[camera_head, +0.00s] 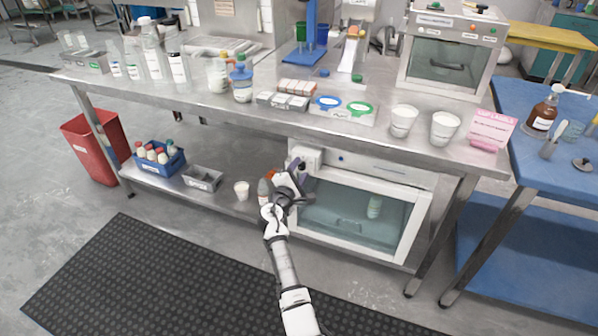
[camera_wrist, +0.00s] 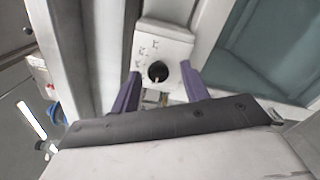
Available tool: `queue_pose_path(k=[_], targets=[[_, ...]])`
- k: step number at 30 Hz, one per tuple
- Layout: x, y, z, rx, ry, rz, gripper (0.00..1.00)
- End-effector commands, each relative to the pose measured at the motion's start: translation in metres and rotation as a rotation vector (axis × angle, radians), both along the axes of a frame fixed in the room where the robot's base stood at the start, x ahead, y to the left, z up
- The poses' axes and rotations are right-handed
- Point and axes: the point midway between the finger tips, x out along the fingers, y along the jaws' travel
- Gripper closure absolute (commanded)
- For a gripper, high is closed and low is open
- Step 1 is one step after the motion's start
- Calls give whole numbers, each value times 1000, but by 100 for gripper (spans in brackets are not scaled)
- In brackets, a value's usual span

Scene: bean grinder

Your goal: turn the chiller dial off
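The chiller (camera_head: 380,166) is a white-framed cabinet with a glass front under the steel bench, and its door looks shut. A white control box (camera_head: 309,157) sits at its upper left corner. In the wrist view the black round chiller dial (camera_wrist: 158,71) is on this white box, with small markings around it and a light pointer mark near its lower edge. My gripper (camera_wrist: 161,73) is open, with one purple finger on each side of the dial and gaps to both. I cannot tell how far the fingers are from the panel. In the head view my gripper (camera_head: 296,172) hides the dial.
A bottle (camera_head: 374,206) shows behind the chiller glass. A white cup (camera_head: 242,190) and a red-brown bottle (camera_head: 263,190) stand on the lower shelf left of the chiller. The bench top (camera_head: 350,130) overhangs my gripper. The floor in front is clear around a dark mat (camera_head: 150,270).

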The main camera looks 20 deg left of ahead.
Motion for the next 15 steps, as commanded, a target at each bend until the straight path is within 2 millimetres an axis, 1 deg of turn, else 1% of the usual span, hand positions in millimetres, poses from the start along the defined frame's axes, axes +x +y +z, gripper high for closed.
queue_pose_path(k=[6,9,11,14,15], targets=[[0,0,1,1,-1,0,55],[-3,0,1,2,-2,1,55],[-8,1,1,3,-2,1,55],[-22,1,1,3,-1,2,55],[-30,1,0,3,1,2,55]])
